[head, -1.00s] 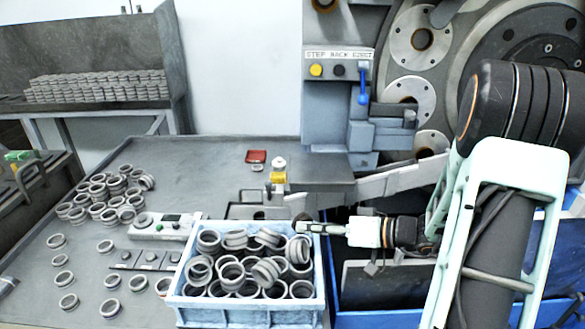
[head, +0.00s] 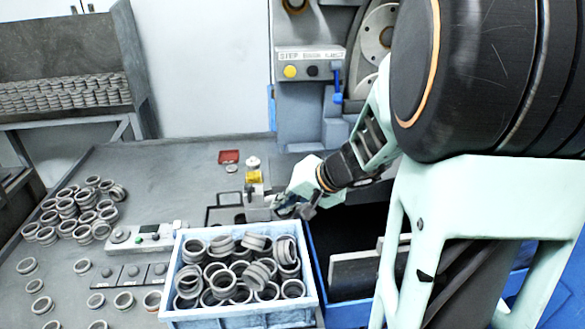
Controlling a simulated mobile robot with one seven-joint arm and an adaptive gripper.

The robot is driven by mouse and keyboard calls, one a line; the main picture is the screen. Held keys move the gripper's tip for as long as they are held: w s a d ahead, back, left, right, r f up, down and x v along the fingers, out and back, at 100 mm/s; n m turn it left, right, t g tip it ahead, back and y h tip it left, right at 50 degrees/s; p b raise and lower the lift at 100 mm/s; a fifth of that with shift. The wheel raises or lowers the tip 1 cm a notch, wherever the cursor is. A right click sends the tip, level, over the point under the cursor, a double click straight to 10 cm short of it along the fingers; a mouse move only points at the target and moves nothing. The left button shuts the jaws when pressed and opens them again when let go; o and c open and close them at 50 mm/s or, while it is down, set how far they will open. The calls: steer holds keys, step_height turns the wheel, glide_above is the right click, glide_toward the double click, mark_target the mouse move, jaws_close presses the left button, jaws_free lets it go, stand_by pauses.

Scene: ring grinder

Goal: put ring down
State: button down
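My gripper (head: 282,207) is at the right side of a small metal fixture (head: 257,209), just behind the blue crate. Its fingers are small and partly hidden by its own body, so I cannot tell whether they are open or shut. No ring shows clearly in or under them. The blue crate (head: 240,316) in front holds a jumble of grey metal rings (head: 222,280). More loose rings (head: 68,202) lie heaped on the table at the left, with several single ones (head: 42,305) in front of them.
A grey panel with yellow button (head: 290,71) and blue lever (head: 337,85) stands behind. A control box (head: 140,237) lies left of the crate. A red tray (head: 228,157) and yellow-topped part (head: 254,177) sit farther back. A larger blue bin (head: 347,315) is right.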

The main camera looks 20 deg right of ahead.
mark_target(294, 211)
steer(key=m, duration=0.1)
steer(key=d+r+m+h, duration=0.1)
steer(key=r+m+g, duration=0.1)
steer(key=shift+w+d+m+h+p, duration=0.15)
steer(key=shift+d+m+h+p, duration=0.15)
steer(key=shift+p, duration=0.1)
steer(key=r+m, duration=0.1)
steer(key=d+r+m+g, duration=0.1)
steer(key=m, duration=0.1)
steer(key=shift+d+h+p, duration=0.25)
steer(key=shift+h+p, duration=0.15)
steer(key=d+r+m+y+p, duration=0.1)
steer(key=d+r+m+p, duration=0.3)
steer(key=d+r+m, duration=0.8)
steer(key=w+a+f+m, duration=0.1)
steer(key=w+f, duration=0.1)
steer(key=w, duration=0.2)
steer(key=w+a+f+m, duration=0.2)
steer(key=w+f, duration=0.1)
steer(key=w, duration=0.2)
steer(key=w+a+f+m+p, duration=0.1)
steer(key=w+a+f, duration=0.1)
steer(key=w+f, duration=0.1)
steer(key=shift+w+a+f+m, duration=0.1)
steer(key=shift+w+f+m, duration=0.1)
steer(key=shift+w+m, duration=0.35)
steer(key=f, duration=0.2)
steer(key=w+f, duration=0.1)
steer(key=f, duration=0.1)
steer(key=shift+a, duration=0.1)
